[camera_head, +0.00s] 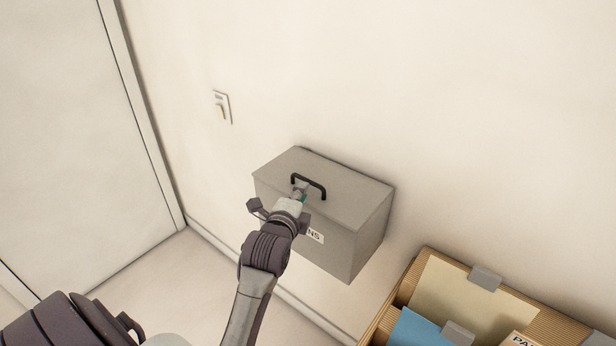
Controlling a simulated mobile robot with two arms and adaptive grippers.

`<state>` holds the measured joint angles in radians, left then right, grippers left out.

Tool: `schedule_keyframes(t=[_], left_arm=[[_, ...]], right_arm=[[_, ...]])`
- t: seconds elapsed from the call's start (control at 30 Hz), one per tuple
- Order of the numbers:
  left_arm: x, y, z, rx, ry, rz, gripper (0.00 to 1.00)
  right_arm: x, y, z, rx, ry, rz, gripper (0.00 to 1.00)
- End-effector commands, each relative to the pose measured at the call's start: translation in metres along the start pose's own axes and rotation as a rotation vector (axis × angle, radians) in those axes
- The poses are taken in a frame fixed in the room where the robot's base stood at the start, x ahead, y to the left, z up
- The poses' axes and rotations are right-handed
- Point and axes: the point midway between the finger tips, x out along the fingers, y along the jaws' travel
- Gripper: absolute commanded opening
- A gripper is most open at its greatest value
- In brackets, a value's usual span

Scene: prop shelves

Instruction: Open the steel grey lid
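A steel grey box (368,245) is mounted against the pale wall. Its flat grey lid (345,178) is closed and has a black bar handle (316,185) on top. A white label (315,236) on the box front is partly covered by my arm; the letters "NS" show. My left gripper (299,194) reaches up from below to the left part of the handle, at the lid's front. Its fingertips are small and partly hidden, so I cannot tell whether they touch or grip the handle. My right gripper is not in view.
A light switch (222,107) is on the wall up left of the box. A wooden-edged box or board (430,262) with papers and grey clips (485,278) stands at the lower right. A white door (70,130) is at the left. The wall above the lid is clear.

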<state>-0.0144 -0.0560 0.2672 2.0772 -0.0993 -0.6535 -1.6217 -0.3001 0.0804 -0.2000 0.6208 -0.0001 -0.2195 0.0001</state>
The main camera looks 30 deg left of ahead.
Motion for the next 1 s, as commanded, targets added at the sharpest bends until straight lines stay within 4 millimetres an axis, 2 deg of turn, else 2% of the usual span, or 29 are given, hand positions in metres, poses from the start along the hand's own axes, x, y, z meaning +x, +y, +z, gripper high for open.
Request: schedule_keyframes(t=[0.03, 0.2, 0.4, 0.77, 0.8, 0.93, 1.0], left_arm=[[0.011, -0.003, 0.0, -0.002, -0.001, 0.0, 0.22], [0.042, -0.003, 0.0, -0.002, 0.0, 0.0, 0.22], [0.062, -0.001, 0.0, -0.001, 0.001, 0.0, 0.22], [0.068, 0.0, 0.0, -0.001, 0.001, -0.001, 0.22], [0.068, 0.0, 0.0, -0.001, 0.001, -0.001, 0.21], [0.068, 0.0, 0.0, -0.001, 0.001, 0.0, 0.0], [0.068, 0.0, 0.0, -0.001, 0.001, 0.0, 0.0]], right_arm=[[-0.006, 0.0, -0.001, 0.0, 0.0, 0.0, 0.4], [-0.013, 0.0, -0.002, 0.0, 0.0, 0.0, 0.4], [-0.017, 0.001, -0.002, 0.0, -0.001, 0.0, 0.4], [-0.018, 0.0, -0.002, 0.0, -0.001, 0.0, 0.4], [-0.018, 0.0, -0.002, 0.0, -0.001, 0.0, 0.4], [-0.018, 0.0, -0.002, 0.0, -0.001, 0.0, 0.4], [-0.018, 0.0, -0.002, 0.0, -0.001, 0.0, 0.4]])
